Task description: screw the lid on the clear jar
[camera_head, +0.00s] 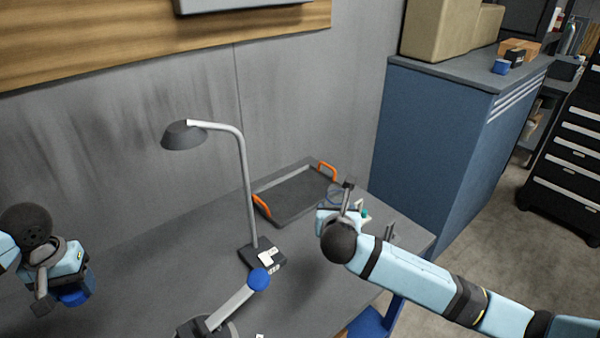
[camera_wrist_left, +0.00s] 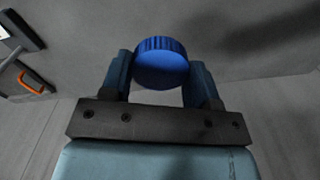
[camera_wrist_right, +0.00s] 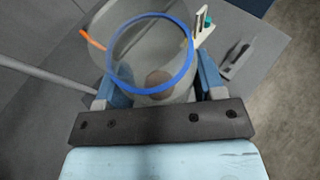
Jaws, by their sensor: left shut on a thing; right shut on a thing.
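The blue ribbed lid (camera_wrist_left: 162,62) is held between the two fingers of my left gripper (camera_wrist_left: 160,78). In the head view, my left gripper (camera_head: 58,292) is at the far left with the lid (camera_head: 75,298) partly hidden below it. The clear jar (camera_wrist_right: 150,62), with a blue ring at its rim, is between the fingers of my right gripper (camera_wrist_right: 155,88). In the head view, the jar (camera_head: 336,193) is mostly hidden by my right gripper (camera_head: 345,205), near the tray at the table's right end. Lid and jar are far apart.
A lamp (camera_head: 245,180) stands mid-table between the grippers. A dark tray (camera_head: 290,200) with orange handles lies behind the jar. A blue cabinet (camera_head: 430,140) stands right. The left tabletop is mostly clear.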

